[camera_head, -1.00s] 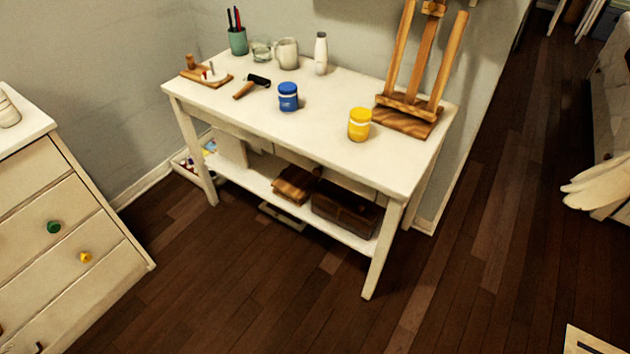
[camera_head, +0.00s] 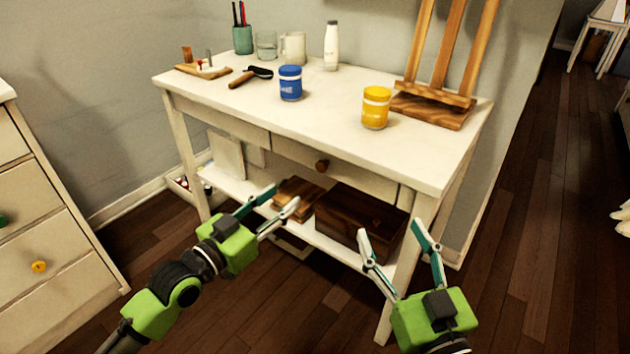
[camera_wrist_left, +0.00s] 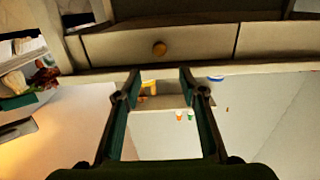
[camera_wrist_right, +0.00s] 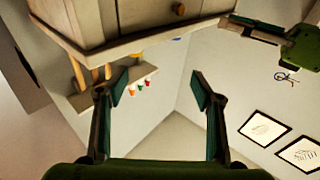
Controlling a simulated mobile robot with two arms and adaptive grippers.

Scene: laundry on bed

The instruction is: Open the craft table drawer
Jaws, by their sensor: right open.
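The white craft table (camera_head: 240,99) stands ahead against the wall. Its drawer (camera_head: 345,175) sits under the tabletop, with a round brown knob (camera_head: 322,165); the drawer looks shut. In the left wrist view the drawer front (camera_wrist_left: 195,45) and knob (camera_wrist_left: 159,48) show above the fingers. My left gripper (camera_head: 284,198) is open and empty, in front of the table and below and left of the knob. My right gripper (camera_head: 395,240) is open and empty, near the table's front right leg. The right wrist view shows the knob (camera_wrist_right: 179,9) at its top edge.
On the tabletop stand a blue jar (camera_head: 290,84), a yellow jar (camera_head: 375,108), a white bottle (camera_head: 331,47) and a wooden easel (camera_head: 435,106). A dark wooden box (camera_head: 360,219) lies on the lower shelf. A white dresser (camera_head: 62,247) stands at left.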

